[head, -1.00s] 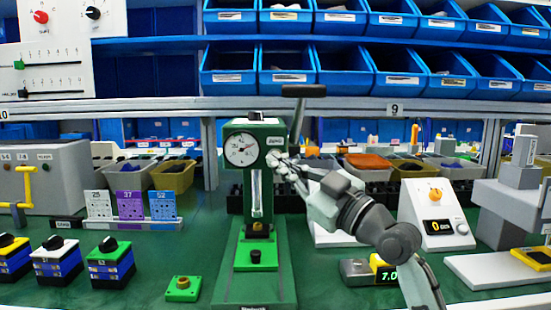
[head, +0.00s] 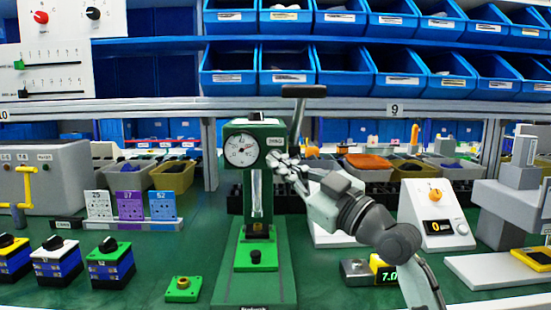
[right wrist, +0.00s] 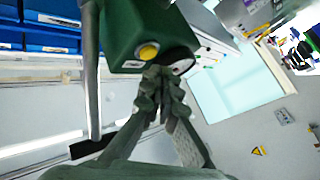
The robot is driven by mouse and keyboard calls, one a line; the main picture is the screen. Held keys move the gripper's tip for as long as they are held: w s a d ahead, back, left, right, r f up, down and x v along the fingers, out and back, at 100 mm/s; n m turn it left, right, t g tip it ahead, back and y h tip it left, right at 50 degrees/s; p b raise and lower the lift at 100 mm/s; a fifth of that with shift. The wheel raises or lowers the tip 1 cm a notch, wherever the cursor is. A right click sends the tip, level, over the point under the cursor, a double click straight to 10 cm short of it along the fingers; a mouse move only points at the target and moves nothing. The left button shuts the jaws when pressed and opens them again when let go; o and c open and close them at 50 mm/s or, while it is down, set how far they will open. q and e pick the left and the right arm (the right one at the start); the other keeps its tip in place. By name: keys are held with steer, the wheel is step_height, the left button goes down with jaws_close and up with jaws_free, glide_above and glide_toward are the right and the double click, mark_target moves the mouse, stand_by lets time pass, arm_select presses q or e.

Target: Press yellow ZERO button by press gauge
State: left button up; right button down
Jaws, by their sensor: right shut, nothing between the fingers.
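The green press (head: 254,262) stands upright on the table, with a round white gauge (head: 241,150) on its head. A small white label plate (head: 276,141) is on the head right of the dial. The yellow button (right wrist: 148,51) shows on the green head in the right wrist view; in the head view my fingers seem to hide it. My right gripper (head: 274,158) is shut and empty, at the right side of the press head. In the right wrist view its fingertips (right wrist: 157,72) are just below the button; I cannot tell whether they touch it. My left gripper is not in view.
The press lever's dark handle (head: 304,91) rises close above my right gripper. A white dial box (head: 437,215) and a small display unit (head: 369,271) stand to the right. Blue bins (head: 343,70) line the shelf above.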

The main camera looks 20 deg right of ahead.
steer(key=shift+w, duration=0.1)
steer(key=shift+w+d, duration=0.1)
steer(key=shift+w, duration=0.2)
steer(key=shift+w+d, duration=0.1)
steer(key=shift+w, duration=0.3)
stand_by(0.7)
stand_by(0.3)
steer(key=shift+s+a, duration=0.2)
steer(key=shift+s, duration=0.6)
steer(key=s, duration=0.2)
steer(key=s+a+p, duration=0.1)
steer(key=s, duration=0.1)
steer(key=shift+s+a, duration=0.2)
steer(key=shift+s, duration=0.2)
stand_by(0.4)
